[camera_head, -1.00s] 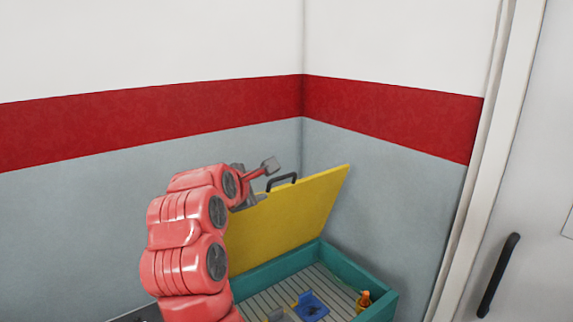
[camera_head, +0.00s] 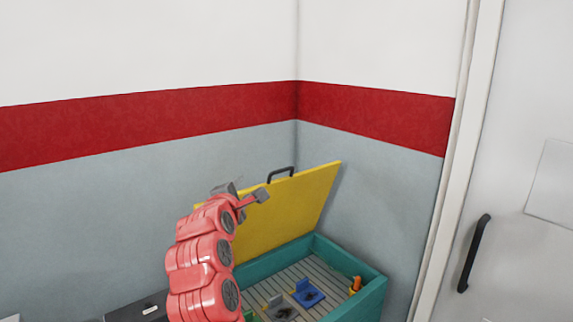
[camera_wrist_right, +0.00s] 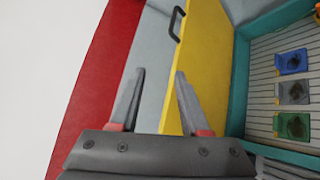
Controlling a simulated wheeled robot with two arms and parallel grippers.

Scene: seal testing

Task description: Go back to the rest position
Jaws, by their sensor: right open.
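My right gripper (camera_head: 243,192) is in front of the raised yellow lid in the head view. In the right wrist view its two fingers (camera_wrist_right: 160,80) are spread apart with nothing between them. The yellow lid (camera_head: 292,205) has a dark handle and stands open and tilted at the back of a teal box (camera_head: 372,298). In the wrist view the lid (camera_wrist_right: 207,65) is just beyond the right finger. My left gripper is in neither view.
The box holds a blue holder (camera_head: 308,292), a grey holder (camera_wrist_right: 293,93), a green holder (camera_wrist_right: 292,126) and an orange item (camera_head: 356,285). A dark case (camera_head: 138,309) lies at lower left. Walls meet behind; a door handle (camera_head: 474,253) is at right.

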